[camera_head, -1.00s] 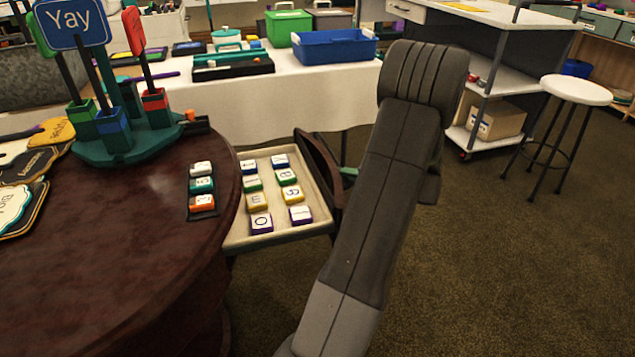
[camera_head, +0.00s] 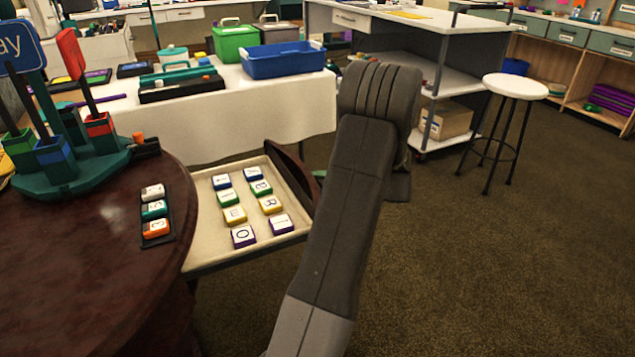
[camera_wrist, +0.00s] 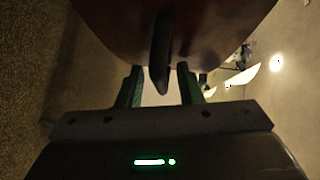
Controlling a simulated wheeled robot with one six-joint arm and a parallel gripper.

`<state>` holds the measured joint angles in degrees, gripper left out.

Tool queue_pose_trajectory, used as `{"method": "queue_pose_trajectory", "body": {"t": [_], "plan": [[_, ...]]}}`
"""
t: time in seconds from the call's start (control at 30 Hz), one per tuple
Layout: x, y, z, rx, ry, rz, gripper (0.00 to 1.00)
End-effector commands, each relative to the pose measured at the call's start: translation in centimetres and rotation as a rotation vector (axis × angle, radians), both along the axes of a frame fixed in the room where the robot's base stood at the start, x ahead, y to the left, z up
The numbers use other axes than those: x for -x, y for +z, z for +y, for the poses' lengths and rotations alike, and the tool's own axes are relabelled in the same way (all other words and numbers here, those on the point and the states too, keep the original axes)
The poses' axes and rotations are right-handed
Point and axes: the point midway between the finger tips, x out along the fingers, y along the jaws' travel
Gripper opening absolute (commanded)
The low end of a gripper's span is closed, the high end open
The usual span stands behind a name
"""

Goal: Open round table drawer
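The round table (camera_head: 90,270) is dark polished wood, at the left of the head view. Its drawer (camera_head: 205,240) stands pulled out to the right, with a pale lining and several lettered blocks inside. The drawer's curved dark front (camera_head: 292,182) is partly behind my arm; it also fills the top of the wrist view (camera_wrist: 205,25). A dark upright handle (camera_wrist: 160,55) stands out from it. My gripper (camera_wrist: 161,76) has its two green fingers apart, one on each side of the handle, with gaps showing. In the head view my arm hides most of the gripper.
A holder with paddle signs (camera_head: 70,170) and a small block rack (camera_head: 156,228) stand on the table. Behind is a white-clothed table (camera_head: 250,115) with a blue tub (camera_head: 285,62). A white stool (camera_head: 515,87) and a shelf cart (camera_head: 440,75) stand back right. Carpet at right is clear.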

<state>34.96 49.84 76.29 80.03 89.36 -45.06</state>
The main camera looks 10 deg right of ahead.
Motion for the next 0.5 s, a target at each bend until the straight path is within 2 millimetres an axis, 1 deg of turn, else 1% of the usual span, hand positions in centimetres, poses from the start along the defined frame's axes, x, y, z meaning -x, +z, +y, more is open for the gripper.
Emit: {"method": "queue_pose_trajectory", "body": {"t": [0.27,0.37,0.47,0.5], "plan": [[0.0,0.1,-0.2,0.000,-0.001,-0.001,0.32],[0.4,0.3,-0.9,0.000,-0.002,-0.001,0.32],[1.2,0.7,-2.3,0.000,-0.004,-0.002,0.32],[1.6,0.8,-3.1,0.000,-0.005,-0.001,0.32]]}}
